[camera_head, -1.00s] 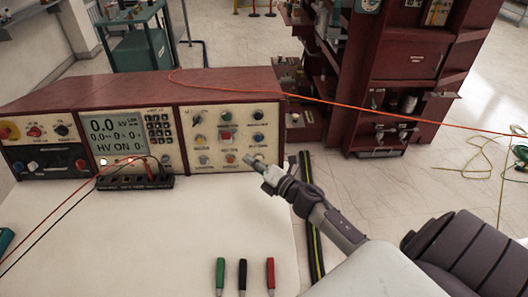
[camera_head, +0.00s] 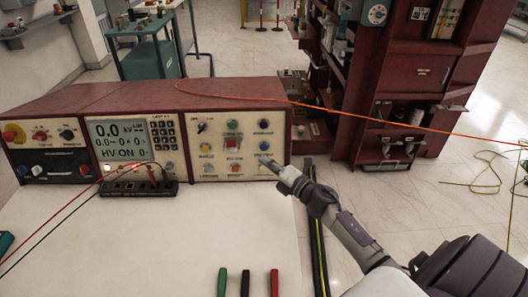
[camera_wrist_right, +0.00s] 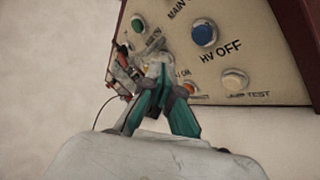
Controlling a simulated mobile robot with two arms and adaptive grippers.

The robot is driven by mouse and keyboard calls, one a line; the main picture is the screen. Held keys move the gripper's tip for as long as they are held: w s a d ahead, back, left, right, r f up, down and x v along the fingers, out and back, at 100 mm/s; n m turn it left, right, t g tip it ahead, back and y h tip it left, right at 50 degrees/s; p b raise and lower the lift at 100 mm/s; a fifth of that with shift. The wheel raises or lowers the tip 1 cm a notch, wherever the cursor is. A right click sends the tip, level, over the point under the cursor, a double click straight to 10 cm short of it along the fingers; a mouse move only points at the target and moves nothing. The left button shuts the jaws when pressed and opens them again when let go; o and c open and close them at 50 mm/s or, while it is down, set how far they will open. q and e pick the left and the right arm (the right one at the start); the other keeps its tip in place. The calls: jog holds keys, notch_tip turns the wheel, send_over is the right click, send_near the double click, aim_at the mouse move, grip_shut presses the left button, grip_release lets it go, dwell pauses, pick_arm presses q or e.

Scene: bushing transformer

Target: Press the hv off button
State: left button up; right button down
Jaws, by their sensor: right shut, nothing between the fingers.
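The console's right panel (camera_head: 219,170) carries the control buttons. In the right wrist view a blue button (camera_wrist_right: 204,34) has the label HV OFF just below it; it also shows in the head view as a blue button (camera_head: 265,146). My right gripper (camera_head: 266,160) is shut and empty, with its tip in front of the panel's lower right part, just below the blue button. In the wrist view its teal fingers (camera_wrist_right: 158,66) lie left of the blue button. I cannot tell whether the tip touches the panel. The display (camera_head: 122,140) reads HV ON. My left gripper is not in view.
A black terminal block (camera_head: 137,188) with red and black leads stands before the console. Green, black and red handles (camera_head: 247,283) lie at the table's front. A dark red cabinet (camera_head: 415,70) stands behind at right. The white tabletop (camera_head: 150,240) is mostly clear.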

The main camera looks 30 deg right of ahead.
aim_at(264, 147)
jog(key=w+d+b, duration=0.1)
jog(key=w, duration=0.1)
jog(key=w+d+f+b, duration=0.1)
jog(key=shift+w+d, duration=0.2)
jog(key=shift+w, duration=0.2)
dwell(1.1)
jog(key=shift+w+d+f+b, duration=0.15)
jog(key=shift+w+d+b, duration=0.05)
jog(key=shift+w+b, duration=0.2)
